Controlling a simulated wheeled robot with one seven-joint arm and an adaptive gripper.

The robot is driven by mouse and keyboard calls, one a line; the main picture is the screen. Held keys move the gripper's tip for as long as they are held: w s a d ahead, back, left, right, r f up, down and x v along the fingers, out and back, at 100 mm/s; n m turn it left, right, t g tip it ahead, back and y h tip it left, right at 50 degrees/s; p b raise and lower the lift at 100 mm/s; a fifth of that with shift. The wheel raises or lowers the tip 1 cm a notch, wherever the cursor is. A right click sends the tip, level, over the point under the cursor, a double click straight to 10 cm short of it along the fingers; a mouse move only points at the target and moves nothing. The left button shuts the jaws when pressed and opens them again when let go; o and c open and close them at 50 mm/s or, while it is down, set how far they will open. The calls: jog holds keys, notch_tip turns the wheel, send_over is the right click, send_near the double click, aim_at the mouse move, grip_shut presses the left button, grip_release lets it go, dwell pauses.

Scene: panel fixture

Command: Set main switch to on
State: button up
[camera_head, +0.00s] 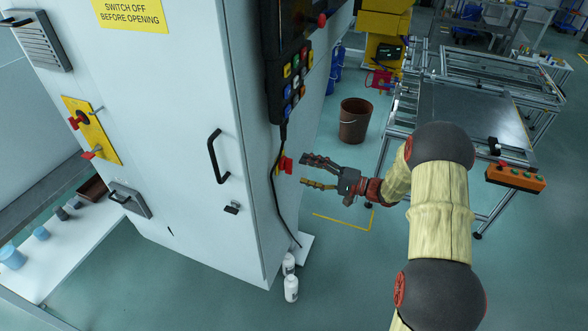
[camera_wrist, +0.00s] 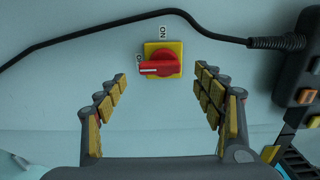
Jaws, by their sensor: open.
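The switch in front of my gripper has a red rotary handle (camera_wrist: 158,68) on a square yellow plate (camera_wrist: 174,48), fixed to the pale cabinet wall. In the wrist view the handle lies horizontal, its white-marked end at the left beside a partly hidden label. An "ON" label (camera_wrist: 163,32) stands above the plate. In the head view this switch (camera_head: 286,164) shows small on the cabinet's side. My gripper (camera_head: 304,170) is open and empty, just right of the switch and apart from it. In the wrist view its fingers stand either side of the handle.
A black cable (camera_wrist: 100,26) runs above the switch to a button pendant (camera_head: 292,75) on the cabinet side. A black door handle (camera_head: 214,156) and a yellow plate with red handles (camera_head: 95,132) are on the cabinet front. White bottles (camera_head: 291,288) stand on the floor below.

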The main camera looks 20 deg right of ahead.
aim_at(292, 167)
jog(key=b+x, duration=0.1)
jog(key=x, duration=0.4)
jog(key=c, duration=0.3)
jog(key=c, duration=0.8)
jog(key=shift+c, duration=0.3)
